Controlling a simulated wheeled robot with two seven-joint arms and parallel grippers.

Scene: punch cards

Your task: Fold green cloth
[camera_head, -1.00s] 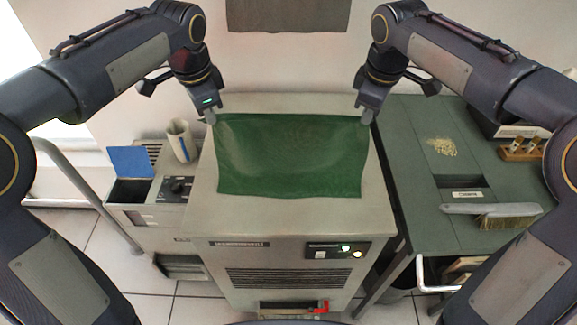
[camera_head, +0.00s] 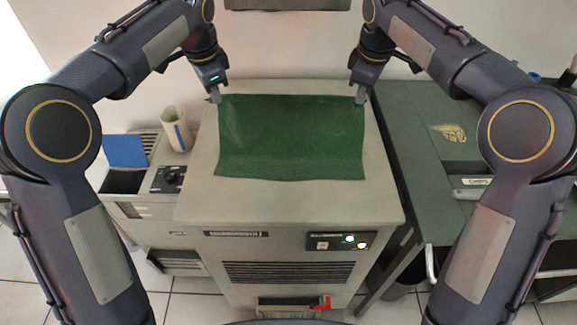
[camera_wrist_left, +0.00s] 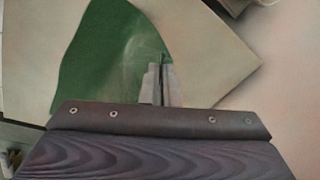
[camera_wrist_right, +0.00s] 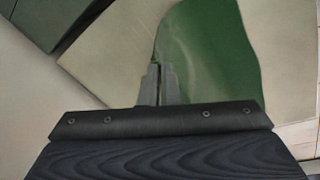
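The green cloth (camera_head: 290,140) lies spread out on the grey top of a machine cabinet. Its near edge is slightly wavy. My left gripper (camera_head: 215,97) is at the cloth's far left corner, and in the left wrist view its fingers (camera_wrist_left: 159,82) are close together with a bit of green at their tips. My right gripper (camera_head: 360,98) is at the far right corner, and in the right wrist view its fingers (camera_wrist_right: 158,82) are close together at the cloth's corner. Both look shut on the cloth. The pinched corners are mostly hidden by the fingers.
The grey machine cabinet (camera_head: 300,200) has bare margins around the cloth. At left stands a lower unit with a white cup (camera_head: 177,130) and a blue panel (camera_head: 125,151). A green table (camera_head: 440,150) stands at right. A wall rises behind.

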